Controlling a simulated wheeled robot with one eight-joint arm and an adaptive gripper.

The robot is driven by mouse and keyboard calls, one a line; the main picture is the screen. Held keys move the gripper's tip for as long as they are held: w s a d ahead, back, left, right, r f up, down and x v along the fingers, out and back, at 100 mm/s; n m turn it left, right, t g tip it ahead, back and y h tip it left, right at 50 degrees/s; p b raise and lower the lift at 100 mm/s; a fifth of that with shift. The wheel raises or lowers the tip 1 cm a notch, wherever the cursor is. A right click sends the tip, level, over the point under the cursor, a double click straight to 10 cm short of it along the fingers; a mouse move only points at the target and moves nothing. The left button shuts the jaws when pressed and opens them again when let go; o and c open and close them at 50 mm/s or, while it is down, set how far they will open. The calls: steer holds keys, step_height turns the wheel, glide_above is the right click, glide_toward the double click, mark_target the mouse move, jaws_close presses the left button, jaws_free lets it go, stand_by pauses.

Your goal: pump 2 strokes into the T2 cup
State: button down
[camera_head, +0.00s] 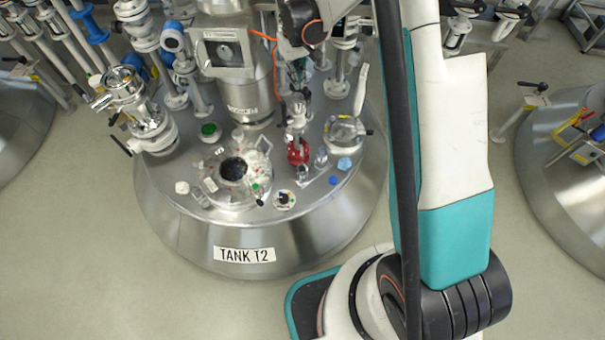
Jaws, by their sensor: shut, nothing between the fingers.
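The domed lid of the tank labelled TANK T2 (178,203) fills the middle of the view. A small red bottle-like body (298,152) stands on the right part of the lid; it looks like the pump dispenser, its top partly hidden. A small clear vessel (302,173) is just in front of it and another clear piece (321,158) is to its right; I cannot tell which is the T2 cup. My gripper (298,98) hangs from the arm above and behind the red body. It is shut and empty; whether it touches the pump top is unclear.
Several caps, including a green cap (209,129) and a light-blue cap (344,163), sit on the lid. A tall motor column (246,100) and pipes crowd the back.

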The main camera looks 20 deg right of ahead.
steer(key=shift+f+b, duration=0.95)
steer(key=shift+f, duration=0.5)
steer(key=shift+r, duration=0.2)
steer(key=shift+r+p, duration=1.8)
steer(key=shift+r, duration=1.1)
steer(key=shift+r+p, duration=1.75)
steer(key=shift+r, duration=1.25)
